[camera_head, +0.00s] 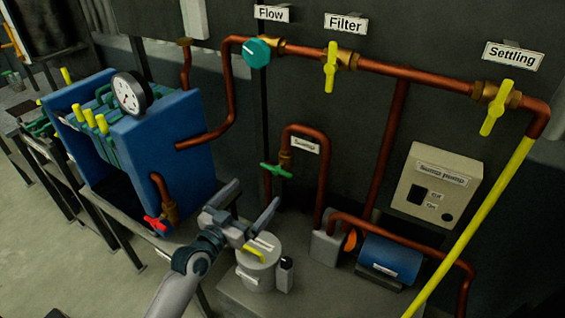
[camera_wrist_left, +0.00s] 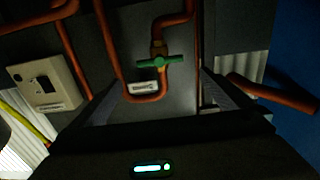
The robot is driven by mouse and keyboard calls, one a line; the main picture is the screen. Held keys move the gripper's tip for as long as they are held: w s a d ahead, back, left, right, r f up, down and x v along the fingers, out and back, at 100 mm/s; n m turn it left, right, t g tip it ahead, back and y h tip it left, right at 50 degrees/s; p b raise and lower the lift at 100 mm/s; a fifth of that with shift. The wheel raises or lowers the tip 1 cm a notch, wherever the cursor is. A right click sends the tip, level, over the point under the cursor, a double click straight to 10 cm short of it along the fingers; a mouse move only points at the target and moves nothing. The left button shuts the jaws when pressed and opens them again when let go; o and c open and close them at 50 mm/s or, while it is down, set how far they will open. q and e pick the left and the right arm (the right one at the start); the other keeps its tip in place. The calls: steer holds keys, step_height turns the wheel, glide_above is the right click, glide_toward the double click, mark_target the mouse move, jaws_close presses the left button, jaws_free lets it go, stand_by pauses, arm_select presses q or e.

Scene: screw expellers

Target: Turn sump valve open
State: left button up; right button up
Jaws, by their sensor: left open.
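The sump valve has a green handle (camera_head: 276,170) on a copper pipe at centre in the camera_head view, beside a white "Sump" label (camera_head: 305,146). The handle lies crosswise to the upright pipe. In the left wrist view the green handle (camera_wrist_left: 160,62) shows between the two fingers, beyond their tips. My left gripper (camera_head: 252,199) is open and empty, its fingers spread toward the handle. It stands apart from the handle, lower and nearer the camera. My right gripper is not in view.
A pale container (camera_head: 257,268) with a yellow handle stands close below my left gripper. The blue filter press (camera_head: 173,148) with a red valve (camera_head: 155,224) is to the left. A blue pump motor (camera_head: 390,260) and the sump pump box (camera_head: 437,188) are to the right.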

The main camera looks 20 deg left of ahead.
mark_target(280, 165)
arm_select(q)
steer(key=p+x, duration=0.1)
steer(key=x, duration=1.4)
steer(key=shift+w, duration=0.15)
steer(key=shift+w+d, duration=0.15)
steer(key=shift+w, duration=0.6)
steer(key=shift+d, duration=0.1)
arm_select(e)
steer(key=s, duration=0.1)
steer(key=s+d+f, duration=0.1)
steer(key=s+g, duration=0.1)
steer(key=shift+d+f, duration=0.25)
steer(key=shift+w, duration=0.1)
arm_select(q)
steer(key=shift+c, duration=0.3)
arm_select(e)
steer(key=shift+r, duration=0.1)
arm_select(q)
steer(key=c, duration=0.9)
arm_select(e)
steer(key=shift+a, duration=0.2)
